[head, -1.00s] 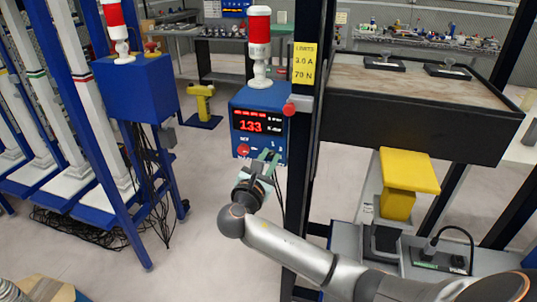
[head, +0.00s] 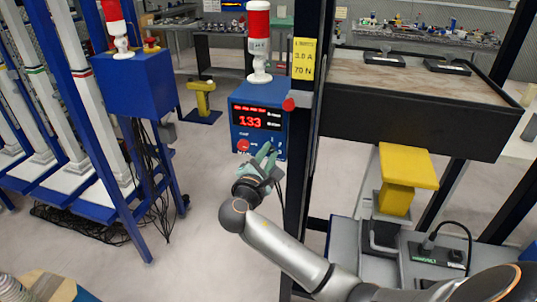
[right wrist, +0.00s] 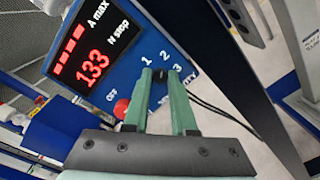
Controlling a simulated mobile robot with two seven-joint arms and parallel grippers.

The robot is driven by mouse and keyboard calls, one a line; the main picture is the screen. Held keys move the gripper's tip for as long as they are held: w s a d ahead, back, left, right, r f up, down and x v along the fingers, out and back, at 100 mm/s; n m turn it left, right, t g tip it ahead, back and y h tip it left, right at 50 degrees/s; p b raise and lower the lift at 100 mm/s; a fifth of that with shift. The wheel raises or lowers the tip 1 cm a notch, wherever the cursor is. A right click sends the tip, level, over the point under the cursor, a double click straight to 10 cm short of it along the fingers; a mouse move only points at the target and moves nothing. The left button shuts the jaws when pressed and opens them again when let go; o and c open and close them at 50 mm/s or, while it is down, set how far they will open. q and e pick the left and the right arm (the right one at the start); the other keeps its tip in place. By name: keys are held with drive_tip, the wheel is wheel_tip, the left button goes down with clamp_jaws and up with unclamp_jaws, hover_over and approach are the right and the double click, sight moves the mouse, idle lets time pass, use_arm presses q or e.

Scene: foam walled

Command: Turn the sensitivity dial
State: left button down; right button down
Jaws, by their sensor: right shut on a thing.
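The blue control box (head: 237,120) stands by a dark post, its red display reading 133. In the right wrist view its panel (right wrist: 130,62) carries the numerals 1, 2 and 3 around a small black sensitivity dial (right wrist: 160,75), with partly hidden lettering below. My right gripper (head: 267,152) is at the box's lower right, and its green fingers (right wrist: 160,78) are shut on the dial. The dial's pointer is too hidden to read. In the head view the fingers cover the dial. My left gripper is not in view.
A red knob (head: 243,145) marked OFF sits left of the dial. A red and white lamp (head: 259,45) stands on the box. The dark post (head: 297,150) is close on the right, with a yellow limits sign (head: 303,60). Cables hang beside the gripper.

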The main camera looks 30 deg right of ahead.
idle(0.3)
drive_tip(key=c, duration=0.7)
unclamp_jaws()
drive_tip(key=shift+c, duration=0.2)
drive_tip(key=v, duration=1.2)
drive_tip(key=shift+a, duration=0.3)
drive_tip(key=shift+s+f, duration=0.1)
